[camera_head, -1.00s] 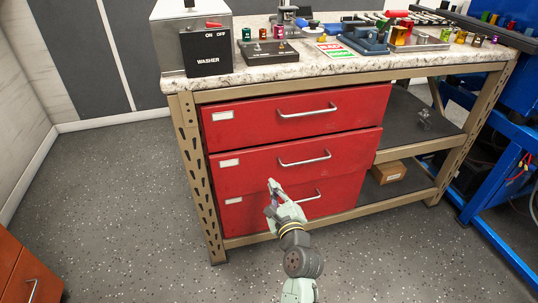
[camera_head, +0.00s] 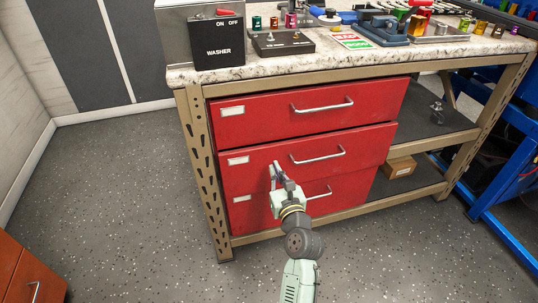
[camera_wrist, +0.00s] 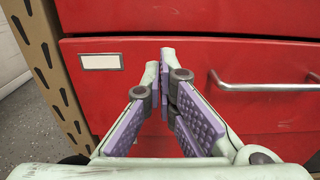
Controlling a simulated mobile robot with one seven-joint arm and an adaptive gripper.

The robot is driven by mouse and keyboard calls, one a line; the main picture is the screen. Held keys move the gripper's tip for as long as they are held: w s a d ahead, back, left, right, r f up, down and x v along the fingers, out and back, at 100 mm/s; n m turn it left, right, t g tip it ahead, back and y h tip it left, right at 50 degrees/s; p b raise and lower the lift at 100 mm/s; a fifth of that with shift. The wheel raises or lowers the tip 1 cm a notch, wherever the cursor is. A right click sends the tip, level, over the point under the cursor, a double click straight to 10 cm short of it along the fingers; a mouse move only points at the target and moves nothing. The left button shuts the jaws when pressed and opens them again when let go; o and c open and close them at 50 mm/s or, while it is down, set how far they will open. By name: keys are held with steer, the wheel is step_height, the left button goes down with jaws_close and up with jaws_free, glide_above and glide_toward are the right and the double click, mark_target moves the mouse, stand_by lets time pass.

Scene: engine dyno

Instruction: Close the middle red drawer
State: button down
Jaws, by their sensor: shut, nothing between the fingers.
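The middle red drawer (camera_head: 260,165) has a white label at its left and a silver bar handle (camera_head: 318,156). It sits between the top and bottom red drawers, and any gap by which it stands out looks small. In the wrist view its front (camera_wrist: 215,55) fills the picture, with the handle (camera_wrist: 265,85) at the right. My gripper (camera_head: 277,170) is shut and empty. Its fingertips (camera_wrist: 167,55) point at the front between label and handle, left of the handle. I cannot tell whether they touch it. My gripper hides part of the bottom drawer.
The top drawer (camera_head: 260,118) and bottom drawer (camera_head: 350,190) look closed. The granite worktop (camera_head: 300,68) above carries a washer switch box (camera_head: 217,42) and small parts. Open shelves with a cardboard box (camera_head: 400,167) lie to the right.

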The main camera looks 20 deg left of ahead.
mark_target(266, 149)
steer(key=x, duration=0.7)
steer(key=shift+p, duration=0.3)
steer(key=shift+p+x, duration=0.75)
steer(key=shift+x, duration=0.1)
steer(key=shift+w+a+r, duration=0.15)
steer(key=shift+w+a, duration=0.15)
steer(key=shift+w, duration=0.1)
